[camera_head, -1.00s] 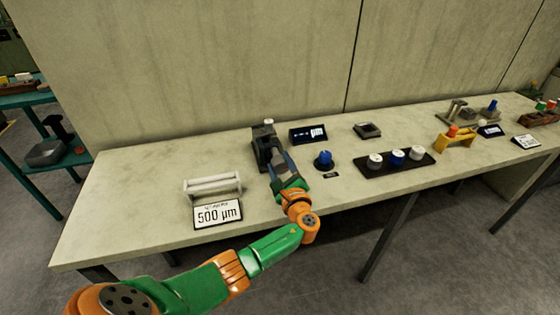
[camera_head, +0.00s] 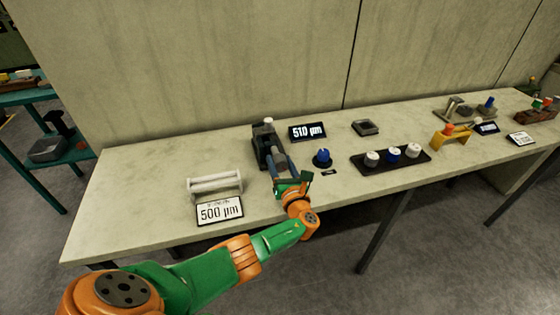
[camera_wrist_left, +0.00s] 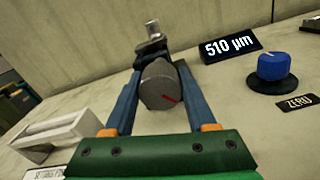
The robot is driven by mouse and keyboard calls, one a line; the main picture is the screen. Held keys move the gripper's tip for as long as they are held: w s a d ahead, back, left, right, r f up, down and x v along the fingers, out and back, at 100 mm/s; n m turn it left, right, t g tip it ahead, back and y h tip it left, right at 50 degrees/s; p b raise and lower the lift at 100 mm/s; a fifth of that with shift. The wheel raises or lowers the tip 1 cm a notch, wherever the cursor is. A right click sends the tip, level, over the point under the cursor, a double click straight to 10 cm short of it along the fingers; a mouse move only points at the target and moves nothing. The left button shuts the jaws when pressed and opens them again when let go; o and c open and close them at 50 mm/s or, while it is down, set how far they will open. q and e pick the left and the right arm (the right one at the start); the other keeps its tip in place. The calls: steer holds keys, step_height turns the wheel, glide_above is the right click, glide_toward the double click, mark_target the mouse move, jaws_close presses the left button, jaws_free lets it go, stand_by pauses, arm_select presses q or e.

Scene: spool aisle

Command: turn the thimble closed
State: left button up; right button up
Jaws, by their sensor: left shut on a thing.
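The thimble (camera_wrist_left: 159,85) is a grey knob with a red mark on its face, at the near end of a dark grey gauge block (camera_head: 264,145) on the bench. My left gripper (camera_head: 277,171) is shut on the thimble, one blue-grey finger on each side of it, as the left wrist view shows. The red mark points to the lower right there. The display (camera_head: 307,132) behind it reads 510 µm, also in the left wrist view (camera_wrist_left: 231,46). A white card (camera_head: 220,210) on the bench reads 500 µm. My right gripper is not in view.
A blue knob (camera_head: 322,158) stands right of the gauge beside a small ZERO label (camera_wrist_left: 297,102). A pale rack (camera_head: 214,184) stands left.

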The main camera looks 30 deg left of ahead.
mark_target(282, 167)
arm_select(q)
steer(key=shift+r+m, duration=0.1)
steer(key=shift+m, duration=1.4)
steer(key=o, duration=1.4)
steer(key=shift+c, duration=0.2)
steer(key=shift+s+d+p, duration=0.15)
steer(key=shift+d+p, duration=0.05)
steer(key=shift+p, duration=0.3)
steer(key=p+v, duration=0.2)
steer(key=v, duration=0.4)
steer(key=shift+s+d, duration=0.2)
